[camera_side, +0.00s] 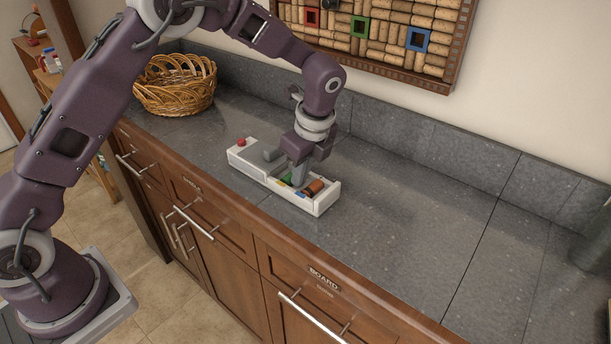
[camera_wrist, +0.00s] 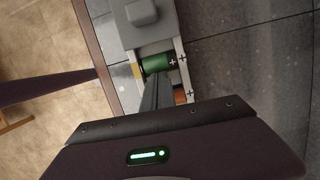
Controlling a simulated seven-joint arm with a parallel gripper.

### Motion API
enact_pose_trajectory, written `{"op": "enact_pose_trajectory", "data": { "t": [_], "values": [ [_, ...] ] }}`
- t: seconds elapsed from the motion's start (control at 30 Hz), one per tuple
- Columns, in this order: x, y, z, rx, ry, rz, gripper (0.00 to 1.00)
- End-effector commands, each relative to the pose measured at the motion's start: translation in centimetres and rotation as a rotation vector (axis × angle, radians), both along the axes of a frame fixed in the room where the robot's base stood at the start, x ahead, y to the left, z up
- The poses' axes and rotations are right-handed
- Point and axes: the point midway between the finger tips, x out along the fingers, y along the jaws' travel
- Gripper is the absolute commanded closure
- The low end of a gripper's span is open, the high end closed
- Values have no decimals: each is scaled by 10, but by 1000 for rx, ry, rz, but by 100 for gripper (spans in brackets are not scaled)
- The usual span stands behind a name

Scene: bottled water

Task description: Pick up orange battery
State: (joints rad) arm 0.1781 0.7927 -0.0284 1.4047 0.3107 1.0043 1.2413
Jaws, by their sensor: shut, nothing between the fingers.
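The orange battery (camera_side: 314,187) lies in the white tray box (camera_side: 325,204), near its right end. In the wrist view only a bit of the orange battery (camera_wrist: 181,97) shows, beside my fingers and partly hidden by my gripper body. A green battery (camera_wrist: 156,62) with plus marks beside it lies farther along the box; in the side view a sliver of green (camera_side: 286,180) shows to the left of my fingers. My gripper (camera_side: 297,183) points down at the box, shut and empty, just left of the orange battery. Whether the fingertips touch anything is hidden.
The box carries a red button (camera_side: 241,142) and a grey raised part (camera_side: 272,155) at its left. It sits near the counter's wooden front edge (camera_side: 262,221). A wicker basket (camera_side: 174,86) stands at the back left. The counter to the right (camera_side: 410,220) is clear.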

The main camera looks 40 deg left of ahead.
Motion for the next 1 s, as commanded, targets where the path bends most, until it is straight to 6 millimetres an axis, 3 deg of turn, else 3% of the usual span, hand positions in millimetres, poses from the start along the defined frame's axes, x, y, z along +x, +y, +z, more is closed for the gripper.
{"op": "enact_pose_trajectory", "data": {
  "t": [0.37, 0.73, 0.9, 1.0],
  "values": [
    [0, 5, 2, 2, 0, 0, 100],
    [0, -14, 80, 1, -3, -1, 100],
    [5, -20, 97, 2, -2, -11, 100],
    [5, -20, 97, 2, 2, -15, 100]
  ]
}}
